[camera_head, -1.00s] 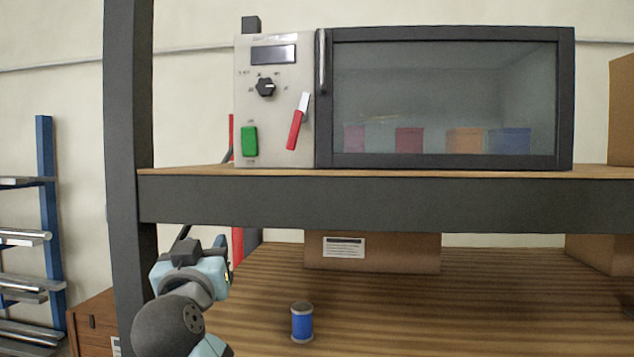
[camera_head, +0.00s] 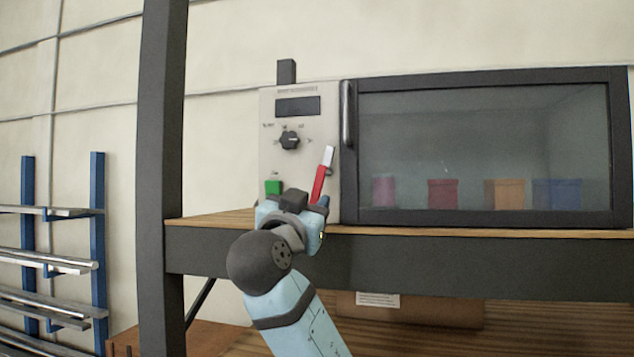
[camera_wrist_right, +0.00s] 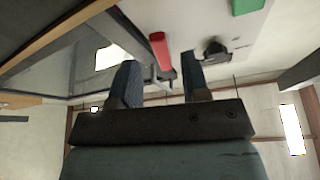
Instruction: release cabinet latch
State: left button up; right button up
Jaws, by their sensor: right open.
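The cabinet has a dark-framed glass door (camera_head: 480,76) with an upright handle (camera_head: 347,114) at its left edge. Its pale control panel (camera_head: 268,110) carries a slanted latch lever (camera_head: 319,182), red below and white at the top. My right gripper (camera_head: 322,203) is in front of the lower panel, just below the lever, its fingers partly hidden by its own body. In the right wrist view it is open (camera_wrist_right: 162,78), and the red lever (camera_wrist_right: 159,48) lines up between the two fingers. I cannot tell whether they touch it. My left gripper is not in view.
A black knob (camera_head: 289,140) and a partly covered green button (camera_head: 273,187) are on the panel. Several coloured boxes show behind the glass. The shelf edge (camera_head: 450,255) runs below the cabinet, and a dark post (camera_head: 160,150) stands to the left.

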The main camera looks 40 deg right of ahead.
aim_at(315, 195)
jog(key=shift+p+x, duration=0.65)
jog(key=shift+x, duration=1.6)
jog(key=shift+a, duration=0.1)
grip_shut()
